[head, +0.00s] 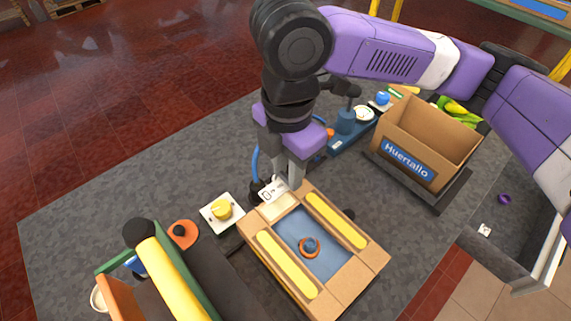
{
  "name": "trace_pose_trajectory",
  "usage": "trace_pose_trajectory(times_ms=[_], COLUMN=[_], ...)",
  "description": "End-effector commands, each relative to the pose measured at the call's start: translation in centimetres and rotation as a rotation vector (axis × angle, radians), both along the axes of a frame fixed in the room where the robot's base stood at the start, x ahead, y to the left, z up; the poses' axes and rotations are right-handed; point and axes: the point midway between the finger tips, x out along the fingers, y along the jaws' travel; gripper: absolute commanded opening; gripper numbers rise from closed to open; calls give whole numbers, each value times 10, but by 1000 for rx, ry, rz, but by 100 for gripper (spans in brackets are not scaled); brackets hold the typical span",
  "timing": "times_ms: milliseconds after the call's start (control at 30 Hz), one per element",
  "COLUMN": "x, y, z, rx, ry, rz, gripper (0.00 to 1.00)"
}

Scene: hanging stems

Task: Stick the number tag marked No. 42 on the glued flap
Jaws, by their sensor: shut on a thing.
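My gripper (284,183) points down over the far end of a cardboard box (318,245) and is shut on a small white number tag (270,190). The tag has dark print, partly hidden by the fingers and too small to read surely. A pale, shiny patch (279,207), which looks like the glued flap, lies at the box's far end just below the tag. I cannot tell whether the tag touches it. The box top has a blue recess (303,238) with an orange ring (309,247), flanked by two yellow strips.
A carton marked Huertallo (407,160) stands on a dark base at the right. A yellow knob on a white plate (222,209), an orange disc (183,233) and a yellow roller (172,280) are at the left. The left back of the grey surface is clear.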

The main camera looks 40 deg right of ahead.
Motion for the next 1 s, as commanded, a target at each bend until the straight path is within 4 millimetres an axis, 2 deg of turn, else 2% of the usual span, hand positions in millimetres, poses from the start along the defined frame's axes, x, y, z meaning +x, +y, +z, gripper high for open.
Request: trace_pose_trajectory(times_ms=[100, 500, 1000], x=[0, 0, 0], y=[0, 0, 0], z=[-14, -46, -50], rx=[-1, 1, 0], ry=[0, 0, 0], rz=[-1, -1, -1], gripper=[0, 0, 0])
